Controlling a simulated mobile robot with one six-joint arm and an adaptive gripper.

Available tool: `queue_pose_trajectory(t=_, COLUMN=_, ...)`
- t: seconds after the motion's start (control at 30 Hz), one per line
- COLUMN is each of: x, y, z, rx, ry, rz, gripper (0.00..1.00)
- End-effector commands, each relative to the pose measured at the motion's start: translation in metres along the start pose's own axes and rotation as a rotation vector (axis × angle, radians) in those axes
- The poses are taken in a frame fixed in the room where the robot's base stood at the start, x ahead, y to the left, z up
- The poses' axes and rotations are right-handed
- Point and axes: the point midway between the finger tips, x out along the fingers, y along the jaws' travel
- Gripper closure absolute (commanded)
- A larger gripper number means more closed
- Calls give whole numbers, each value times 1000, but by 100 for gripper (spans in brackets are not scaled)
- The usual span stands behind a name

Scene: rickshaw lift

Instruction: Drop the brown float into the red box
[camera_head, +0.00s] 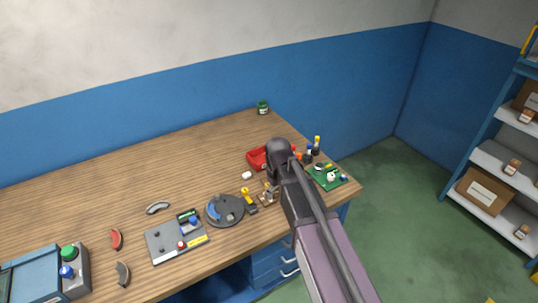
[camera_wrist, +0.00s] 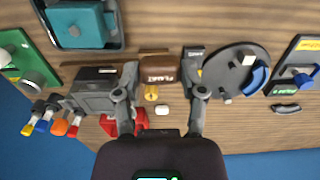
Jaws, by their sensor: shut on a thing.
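The brown float (camera_wrist: 158,68), a small block marked FLOAT, is between the two fingers of my gripper (camera_wrist: 160,74) in the wrist view. The fingers are shut on it, above the wooden table. The red box (camera_head: 256,159) stands on the table and is partly hidden behind my arm in the head view. In the wrist view part of the red box (camera_wrist: 141,121) shows behind the left finger, nearer my palm in the picture. In the head view my gripper (camera_head: 268,193) is small and partly covered by my arm, and I cannot make out the float there.
A round dark plate (camera_head: 222,211), a yellow-handled tool (camera_head: 248,201) and a white piece (camera_head: 247,175) lie near my gripper. A green board (camera_head: 328,177) and several coloured handles (camera_wrist: 50,117) stand beside the box. A grey panel (camera_head: 176,240) is at left. The table's back middle is clear.

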Motion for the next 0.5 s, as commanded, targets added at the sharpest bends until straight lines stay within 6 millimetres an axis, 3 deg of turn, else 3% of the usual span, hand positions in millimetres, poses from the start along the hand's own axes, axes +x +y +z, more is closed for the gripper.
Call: queue_pose_trajectory(t=0.5, x=-1, y=14, z=4, rx=21, ry=0, rz=0, gripper=72)
